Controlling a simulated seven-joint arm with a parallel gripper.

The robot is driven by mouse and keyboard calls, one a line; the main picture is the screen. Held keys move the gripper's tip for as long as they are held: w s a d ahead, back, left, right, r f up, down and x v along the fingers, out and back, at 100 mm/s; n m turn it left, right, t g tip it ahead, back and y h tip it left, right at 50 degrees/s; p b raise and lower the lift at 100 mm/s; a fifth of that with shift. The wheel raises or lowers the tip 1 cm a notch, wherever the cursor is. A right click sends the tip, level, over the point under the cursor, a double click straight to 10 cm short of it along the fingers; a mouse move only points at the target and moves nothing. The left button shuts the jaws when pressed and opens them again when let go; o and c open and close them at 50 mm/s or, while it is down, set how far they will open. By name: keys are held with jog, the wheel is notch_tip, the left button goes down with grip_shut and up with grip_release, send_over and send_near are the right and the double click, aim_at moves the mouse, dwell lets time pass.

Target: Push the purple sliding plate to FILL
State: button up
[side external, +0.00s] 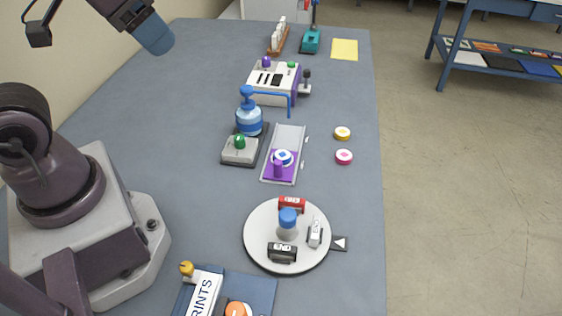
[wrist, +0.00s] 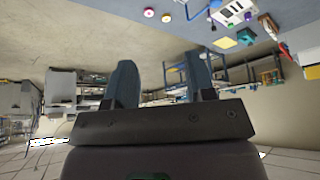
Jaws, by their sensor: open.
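The purple sliding plate (side external: 290,177) sits at the near end of a grey track (side external: 290,136) in the middle of the table. It has an upright purple knob (side external: 278,169) and carries a round white piece with a blue mark (side external: 283,156). A blue pump bottle (side external: 249,121) stands left of the track, its spout (side external: 289,100) reaching over the track's far end. No FILL lettering is readable. My gripper (side external: 156,38) is high at the upper left in the side view, far from the plate. In the wrist view the gripper (wrist: 162,80) is open and empty.
A grey box with a green button (side external: 240,151) is left of the track. A white-and-purple machine (side external: 272,82) is behind. Yellow (side external: 342,133) and pink (side external: 344,157) discs lie right. A round turntable (side external: 260,232) with stamps is in front. The table's left-back area is clear.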

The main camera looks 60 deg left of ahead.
jog(key=shift+c, duration=0.3)
jog(key=n+g+y, duration=0.5)
jog(key=n+g, duration=0.1)
jog(key=n, duration=1.2)
send_near(279, 162)
jog(key=shift+h, duration=0.3)
jog(key=x, duration=1)
jog(key=shift+a+f, duration=0.2)
jog(key=shift+a, duration=0.15)
grip_shut()
